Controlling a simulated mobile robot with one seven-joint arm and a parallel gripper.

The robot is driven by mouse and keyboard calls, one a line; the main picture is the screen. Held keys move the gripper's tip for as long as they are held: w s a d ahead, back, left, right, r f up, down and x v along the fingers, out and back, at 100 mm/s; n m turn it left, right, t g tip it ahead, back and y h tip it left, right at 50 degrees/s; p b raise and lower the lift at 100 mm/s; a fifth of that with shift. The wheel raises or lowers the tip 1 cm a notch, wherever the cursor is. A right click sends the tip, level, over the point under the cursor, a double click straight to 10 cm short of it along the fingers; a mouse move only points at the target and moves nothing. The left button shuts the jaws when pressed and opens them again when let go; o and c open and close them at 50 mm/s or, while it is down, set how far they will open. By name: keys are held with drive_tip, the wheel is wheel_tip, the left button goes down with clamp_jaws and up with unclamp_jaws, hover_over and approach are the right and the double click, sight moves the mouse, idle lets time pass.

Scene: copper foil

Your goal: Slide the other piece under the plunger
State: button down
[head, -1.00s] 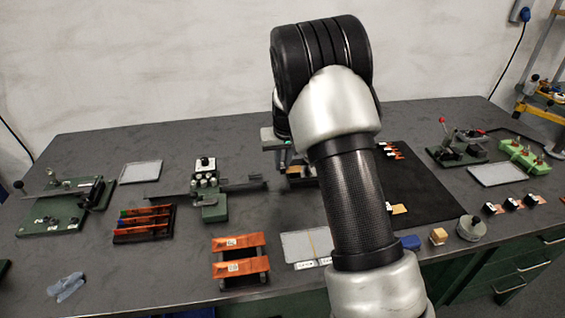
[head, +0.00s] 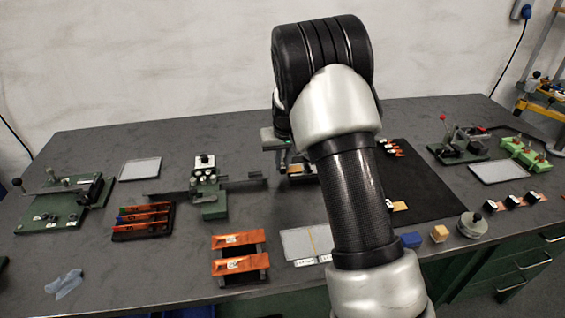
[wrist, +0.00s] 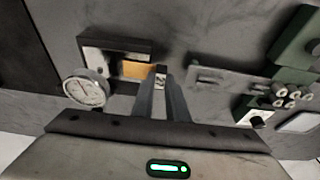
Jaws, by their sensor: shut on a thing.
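In the wrist view, my gripper (wrist: 162,92) is shut on a small white-and-black marked end of a piece. An orange copper piece (wrist: 135,69) lies just left of the fingertips, on a dark flat stand (wrist: 108,47). It seems to be the held piece, but the join is blurred. A round dial gauge (wrist: 84,90) is left of the fingers. Its plunger cannot be made out. In the head view, my arm hides the gripper and most of the gauge stand (head: 269,138); a little of the orange piece (head: 298,169) shows beside the arm.
A green fixture (head: 208,190) with a long bar stands left of the gauge; its knobs (wrist: 282,97) show in the wrist view. A black mat (head: 428,190) lies to the right. Copper strips on a rack (head: 240,262) and a blue block (head: 411,240) sit near the front.

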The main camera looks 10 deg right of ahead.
sight(298, 167)
drive_tip(key=shift+d+b, duration=0.45)
drive_tip(key=shift+d, duration=2)
idle(1.5)
drive_tip(key=c, duration=2.1)
unclamp_jaws()
drive_tip(key=shift+d, duration=0.1)
drive_tip(key=shift+r, duration=0.15)
drive_tip(key=shift+d+r+p, duration=0.15)
drive_tip(key=shift+r+p, duration=0.55)
drive_tip(key=shift+r, duration=0.8)
